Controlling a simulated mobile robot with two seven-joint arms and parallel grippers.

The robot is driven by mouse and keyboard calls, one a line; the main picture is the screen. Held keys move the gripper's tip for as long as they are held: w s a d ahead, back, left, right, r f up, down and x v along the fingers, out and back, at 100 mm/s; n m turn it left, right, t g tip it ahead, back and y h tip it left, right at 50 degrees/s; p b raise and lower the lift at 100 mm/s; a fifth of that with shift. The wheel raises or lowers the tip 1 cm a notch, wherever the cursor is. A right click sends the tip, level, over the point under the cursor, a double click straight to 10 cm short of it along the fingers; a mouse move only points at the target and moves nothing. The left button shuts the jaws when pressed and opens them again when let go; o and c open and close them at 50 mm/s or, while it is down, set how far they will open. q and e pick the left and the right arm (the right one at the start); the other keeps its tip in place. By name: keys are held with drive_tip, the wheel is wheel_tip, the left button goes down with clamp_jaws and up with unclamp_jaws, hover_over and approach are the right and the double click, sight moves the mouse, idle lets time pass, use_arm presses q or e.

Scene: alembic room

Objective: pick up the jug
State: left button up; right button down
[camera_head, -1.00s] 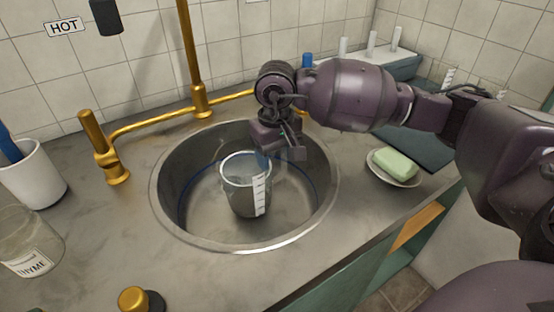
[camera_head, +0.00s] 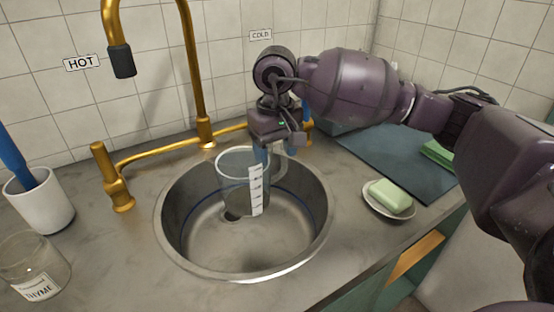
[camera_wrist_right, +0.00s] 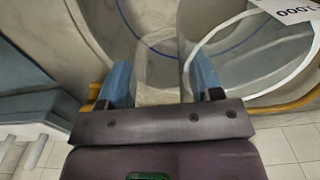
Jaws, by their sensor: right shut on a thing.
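The jug (camera_head: 236,182) is clear, with a white measuring strip and a pale rim. It is upright in the head view, held within the sink (camera_head: 205,250), and the drain shows at its lower edge. It looks raised off the sink floor. My right gripper (camera_head: 274,152) is at the jug's right side, shut on its handle. In the right wrist view, the blue fingers of the gripper (camera_wrist_right: 163,82) stand either side of the clear handle, and the jug (camera_wrist_right: 243,62) is to the right.
A gold tap (camera_head: 190,70) rises behind the sink, with a gold handle (camera_head: 115,180) at left. A white cup (camera_head: 42,205) and a thyme jar (camera_head: 35,265) stand left. Green soap on a dish (camera_head: 405,214) lies right, near a dark mat (camera_head: 385,160).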

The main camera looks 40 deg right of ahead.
wheel_tip(320, 180, up, 2)
drive_tip(key=shift+r, duration=0.25)
drive_tip(key=shift+r+p, duration=0.45)
drive_tip(key=shift+r, duration=2.5)
